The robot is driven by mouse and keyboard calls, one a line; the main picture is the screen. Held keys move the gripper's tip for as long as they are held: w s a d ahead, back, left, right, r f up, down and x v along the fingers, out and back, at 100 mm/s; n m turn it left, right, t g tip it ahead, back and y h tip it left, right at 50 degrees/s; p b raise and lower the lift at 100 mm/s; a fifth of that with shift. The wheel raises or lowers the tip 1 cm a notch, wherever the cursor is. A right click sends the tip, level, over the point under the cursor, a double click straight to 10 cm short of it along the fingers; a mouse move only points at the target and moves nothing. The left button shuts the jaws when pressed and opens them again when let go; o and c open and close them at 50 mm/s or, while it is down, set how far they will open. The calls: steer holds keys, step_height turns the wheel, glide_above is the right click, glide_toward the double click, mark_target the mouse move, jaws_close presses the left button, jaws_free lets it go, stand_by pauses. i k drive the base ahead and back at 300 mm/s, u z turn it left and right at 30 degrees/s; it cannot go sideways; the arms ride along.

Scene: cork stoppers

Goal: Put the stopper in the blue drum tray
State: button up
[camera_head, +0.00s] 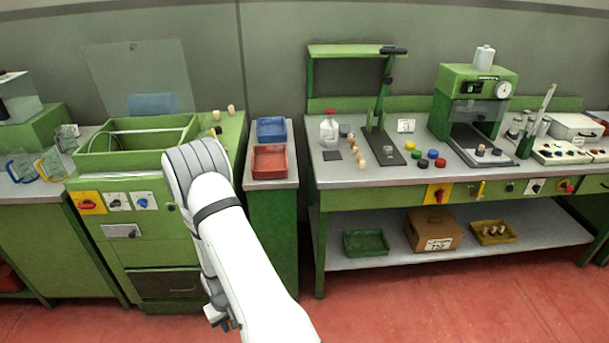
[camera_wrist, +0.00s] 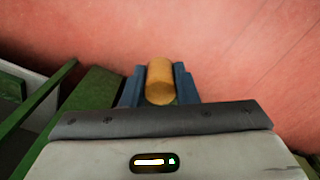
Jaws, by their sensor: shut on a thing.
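A tan cork stopper (camera_wrist: 160,80) is between the two blue fingers of my gripper (camera_wrist: 160,88) in the wrist view. My gripper is shut on it, and its round end faces the camera. In the head view my gripper (camera_head: 226,322) hangs low in front of the green cabinets, partly hidden by my white arm; the held stopper cannot be made out there. The blue tray (camera_head: 271,127) stands on the narrow counter right of the green drum machine (camera_head: 140,140), well above my gripper. I see nothing in it.
A red tray (camera_head: 269,162) sits directly in front of the blue one. Loose stoppers (camera_head: 231,110) stand on the machine's top. The right bench (camera_head: 350,172) holds more stoppers, coloured caps and a press (camera_head: 478,110). Open red floor (camera_head: 400,300) lies in front.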

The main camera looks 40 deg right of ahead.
mark_target(272, 138)
steer(key=u, duration=0.8)
steer(key=i, duration=0.1)
steer(key=z, duration=2.1)
steer(key=i, duration=0.9)
steer(key=u, duration=0.15)
steer(key=k, duration=0.65)
